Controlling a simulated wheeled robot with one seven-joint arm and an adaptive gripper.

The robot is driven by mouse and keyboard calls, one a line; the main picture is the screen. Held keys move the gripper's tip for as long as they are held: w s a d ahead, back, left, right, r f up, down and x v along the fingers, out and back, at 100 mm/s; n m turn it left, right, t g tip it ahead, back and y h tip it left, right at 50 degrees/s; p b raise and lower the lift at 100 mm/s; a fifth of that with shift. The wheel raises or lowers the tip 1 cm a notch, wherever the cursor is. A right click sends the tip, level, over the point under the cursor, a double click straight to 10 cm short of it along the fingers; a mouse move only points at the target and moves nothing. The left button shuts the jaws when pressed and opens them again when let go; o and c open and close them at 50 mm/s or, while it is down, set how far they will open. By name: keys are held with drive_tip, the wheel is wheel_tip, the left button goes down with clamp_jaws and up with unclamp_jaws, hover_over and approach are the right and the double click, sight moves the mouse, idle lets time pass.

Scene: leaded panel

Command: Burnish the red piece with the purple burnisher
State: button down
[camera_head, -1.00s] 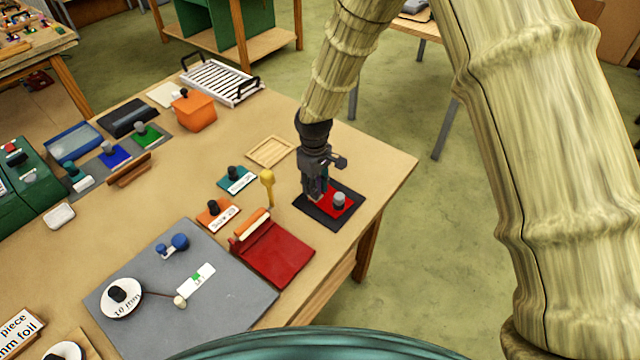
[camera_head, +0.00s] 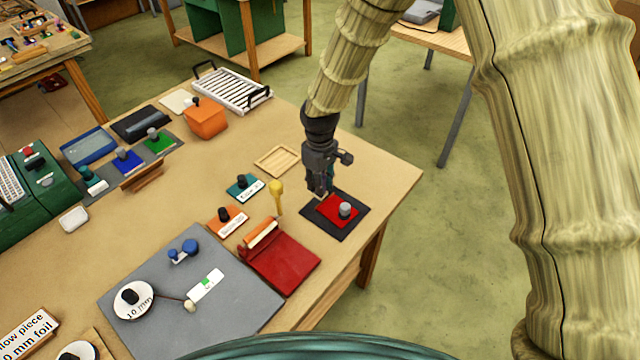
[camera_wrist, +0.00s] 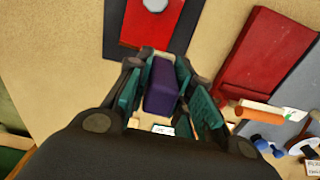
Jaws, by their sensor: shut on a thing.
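The red piece (camera_head: 332,208) lies flat on a dark mat (camera_head: 353,226) near the table's right edge, with a grey knob (camera_head: 345,209) on top. Both also show at the top of the wrist view, the red piece (camera_wrist: 140,35) inside the dark border (camera_wrist: 113,45). My gripper (camera_head: 321,192) points down at the far left edge of the red piece. In the wrist view its teal fingers are shut on the purple burnisher (camera_wrist: 163,85). The burnisher appears just off the red piece; its lower end is hidden, so contact cannot be told.
A red padded board with a roller (camera_head: 280,257) and a yellow-handled tool (camera_head: 276,196) stand left of the mat. A shallow wooden tray (camera_head: 277,161) lies behind. A grey board (camera_head: 225,310) holds a label and small tools. Bare tabletop lies behind the mat.

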drive_tip(key=shift+r+p, duration=0.55)
drive_tip(key=shift+r, duration=0.55)
